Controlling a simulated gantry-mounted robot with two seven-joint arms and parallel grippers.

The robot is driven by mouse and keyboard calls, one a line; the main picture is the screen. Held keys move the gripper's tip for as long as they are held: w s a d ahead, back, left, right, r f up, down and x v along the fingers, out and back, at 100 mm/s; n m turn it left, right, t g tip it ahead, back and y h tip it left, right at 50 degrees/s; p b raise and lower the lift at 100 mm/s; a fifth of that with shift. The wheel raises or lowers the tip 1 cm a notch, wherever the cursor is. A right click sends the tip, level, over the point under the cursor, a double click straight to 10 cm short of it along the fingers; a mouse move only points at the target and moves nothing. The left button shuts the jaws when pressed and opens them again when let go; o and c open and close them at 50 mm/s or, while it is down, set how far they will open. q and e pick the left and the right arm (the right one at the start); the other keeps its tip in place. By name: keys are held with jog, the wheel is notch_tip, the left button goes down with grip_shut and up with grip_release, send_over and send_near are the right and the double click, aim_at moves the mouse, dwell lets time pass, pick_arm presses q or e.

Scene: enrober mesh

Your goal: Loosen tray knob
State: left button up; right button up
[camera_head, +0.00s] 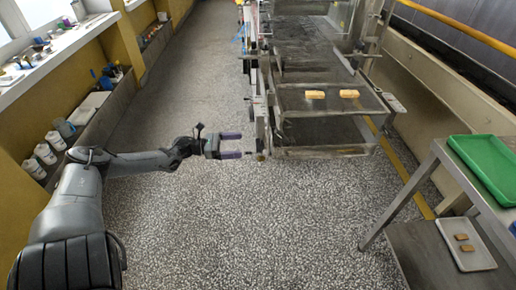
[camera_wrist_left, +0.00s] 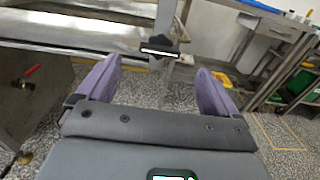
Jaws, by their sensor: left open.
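My left gripper (camera_head: 240,145) is open, its two purple fingers spread toward the left side of the metal enrober machine (camera_head: 325,152). In the left wrist view the fingers (camera_wrist_left: 157,66) are apart with nothing between them. A dark knob-like part (camera_wrist_left: 160,45) on a metal post stands just beyond the fingertips, roughly centred in the gap. In the head view a small knob (camera_head: 259,156) sits at the machine's near left corner, just right of the fingertips; I cannot tell whether it is the same part. My right gripper is out of view.
Two yellowish blocks (camera_head: 315,95) lie on the machine's dark tray (camera_head: 300,106). A metal side table at right holds a green tray (camera_head: 458,143) and a lower pale tray (camera_head: 466,262) with two brown pieces. Shelves line the left wall. The speckled floor (camera_head: 250,220) is clear.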

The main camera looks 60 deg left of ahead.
aim_at(258, 144)
pick_arm(q)
jog(key=b+x, duration=0.4)
jog(key=x, duration=0.5)
jog(key=c, duration=1)
jog(key=shift+r, duration=0.15)
jog(key=shift+c, duration=0.2)
